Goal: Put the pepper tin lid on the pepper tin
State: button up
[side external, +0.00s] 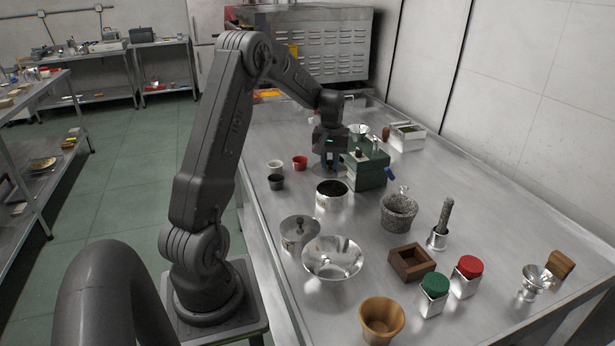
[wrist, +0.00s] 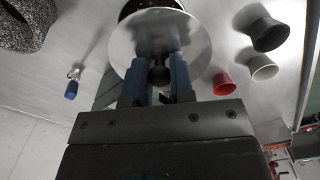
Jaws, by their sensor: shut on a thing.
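My gripper (side external: 329,165) is shut on the dark knob of a round shiny metal lid, taken as the pepper tin lid (wrist: 192,36). In the wrist view, the blue fingers of my gripper (wrist: 160,75) stand on either side of the knob. An open metal tin with dark contents, taken as the pepper tin (side external: 331,201), stands upright on the table, nearer the side camera than my gripper. The tin's dark opening shows partly past the lid at the top of the wrist view (wrist: 150,6). The lid is apart from the tin and mostly hidden in the side view.
A green box (side external: 366,168) stands close right of my gripper. Small red (side external: 300,163), white (side external: 275,168) and dark (side external: 276,182) cups stand left. A lidded tin (side external: 298,241), a steel bowl (side external: 332,259) and a stone mortar (side external: 398,213) stand nearer the camera.

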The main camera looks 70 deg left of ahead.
jog(key=shift+w+d+r, duration=0.2)
jog(key=shift+w+r, duration=0.05)
jog(key=shift+w, duration=0.3)
jog(key=shift+f, duration=2.7)
jog(key=shift+f, duration=0.55)
jog(key=o, duration=0.9)
jog(key=shift+c, duration=0.2)
jog(key=shift+r, duration=3.45)
